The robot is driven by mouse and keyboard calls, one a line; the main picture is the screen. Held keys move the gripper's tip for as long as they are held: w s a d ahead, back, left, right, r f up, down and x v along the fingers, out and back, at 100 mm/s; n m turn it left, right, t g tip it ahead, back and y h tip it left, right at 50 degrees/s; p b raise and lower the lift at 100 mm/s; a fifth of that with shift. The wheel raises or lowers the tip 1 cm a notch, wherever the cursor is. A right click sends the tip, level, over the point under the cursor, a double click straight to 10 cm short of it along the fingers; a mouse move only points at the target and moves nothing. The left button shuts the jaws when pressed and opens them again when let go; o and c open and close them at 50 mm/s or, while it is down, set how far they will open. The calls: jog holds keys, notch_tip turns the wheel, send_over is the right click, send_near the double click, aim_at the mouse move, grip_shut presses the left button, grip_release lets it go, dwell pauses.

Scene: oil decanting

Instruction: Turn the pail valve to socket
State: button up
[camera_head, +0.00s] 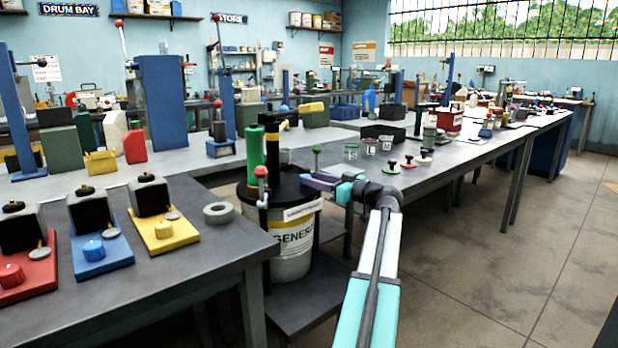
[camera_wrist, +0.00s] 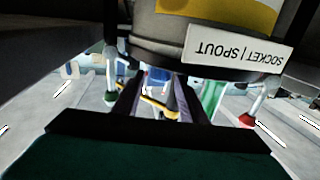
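The pail (camera_head: 293,248) is white with a black lid (camera_head: 280,188) and stands on a low dark shelf between the benches. Its tag (camera_head: 304,210) reads SOCKET | SPOUT in the wrist view (camera_wrist: 232,48), where it appears upside down. My gripper (camera_head: 310,182) has purple fingers and reaches over the lid's right side. In the wrist view its fingers (camera_wrist: 160,80) are apart, with a yellow and dark handle showing between them. I cannot tell whether they touch it. A red-knobbed lever (camera_head: 261,172) stands at the pail's left front and a green-knobbed post (camera_head: 317,149) behind the gripper.
A green cylinder (camera_head: 257,150) and a black pump with a yellow handle (camera_head: 305,109) rise behind the lid. Small jars (camera_head: 351,151) stand on the right bench. The right floor is clear.

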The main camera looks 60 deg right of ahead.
jog(key=s+a+p, duration=0.1)
jog(key=s, duration=0.8)
jog(key=shift+s, duration=0.4)
